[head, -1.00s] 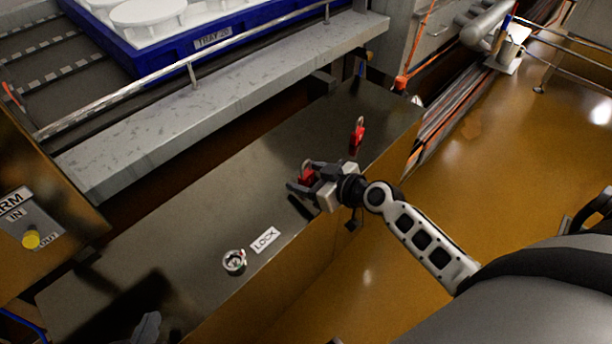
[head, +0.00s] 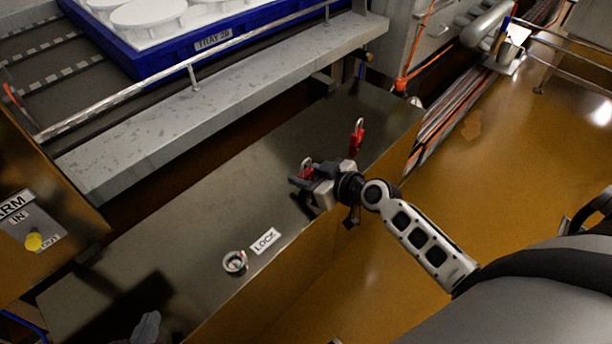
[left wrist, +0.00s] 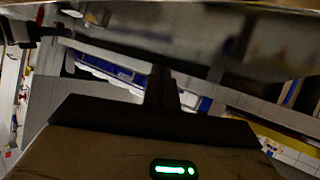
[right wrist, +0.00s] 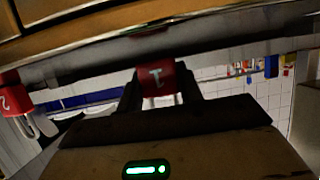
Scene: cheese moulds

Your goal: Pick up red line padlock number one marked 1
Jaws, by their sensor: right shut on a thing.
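The red padlock marked 1 (right wrist: 158,80) is between the fingers of my right gripper in the right wrist view. In the head view my right gripper (head: 303,180) is shut on this padlock (head: 307,172), with its shackle pointing up. It is over the dark bench top; I cannot tell if there is a gap beneath. A second red padlock (head: 357,137) stands farther back on the bench. It shows marked 2 in the right wrist view (right wrist: 12,98). My left gripper (head: 147,328) is at the bottom edge of the head view; its fingers (left wrist: 162,88) look together and empty.
The dark bench top (head: 215,215) bears a LOCK label (head: 265,241) and a small round fitting (head: 235,262). A grey ledge with a rail (head: 195,75) and a blue tray (head: 215,42) lie behind. A panel with a yellow button (head: 33,241) is at left.

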